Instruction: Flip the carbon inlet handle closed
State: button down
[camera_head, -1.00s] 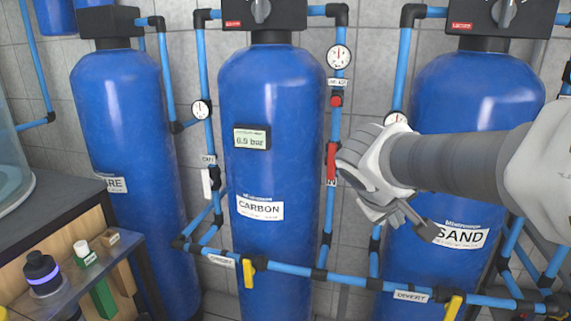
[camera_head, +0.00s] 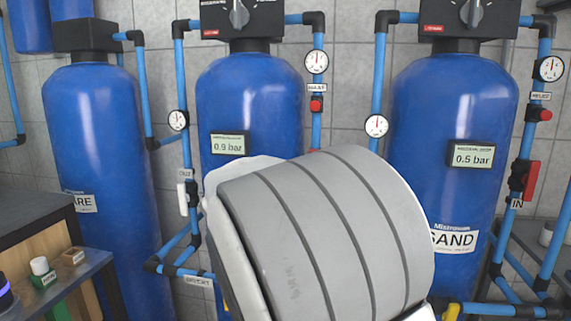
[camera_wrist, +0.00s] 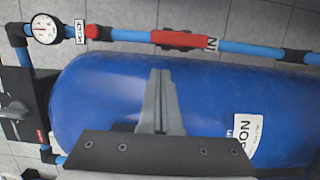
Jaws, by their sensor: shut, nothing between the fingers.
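The carbon inlet handle (camera_wrist: 180,40) is red. In the wrist view it lies along the blue inlet pipe (camera_wrist: 128,35), beside an IN label (camera_wrist: 212,43). The head view hides most of it behind my arm. The blue carbon tank (camera_wrist: 100,90) fills the middle of the wrist view, its white label (camera_wrist: 242,138) turned on its side. My gripper (camera_wrist: 161,72) is shut and empty. Its fingertips appear over the tank, below the handle in the picture and apart from it. In the head view my arm's grey link covers the lower carbon tank (camera_head: 250,110) and my gripper.
The sand tank (camera_head: 450,110) stands at right with its own red handle (camera_head: 531,181). A round gauge (camera_wrist: 45,28) sits on the carbon inlet pipe. A white handle (camera_head: 183,198) is on the carbon outlet pipe. A bench (camera_head: 40,225) with small items is at left.

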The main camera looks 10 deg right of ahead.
jog(key=shift+d, duration=0.1)
jog(key=x, duration=1)
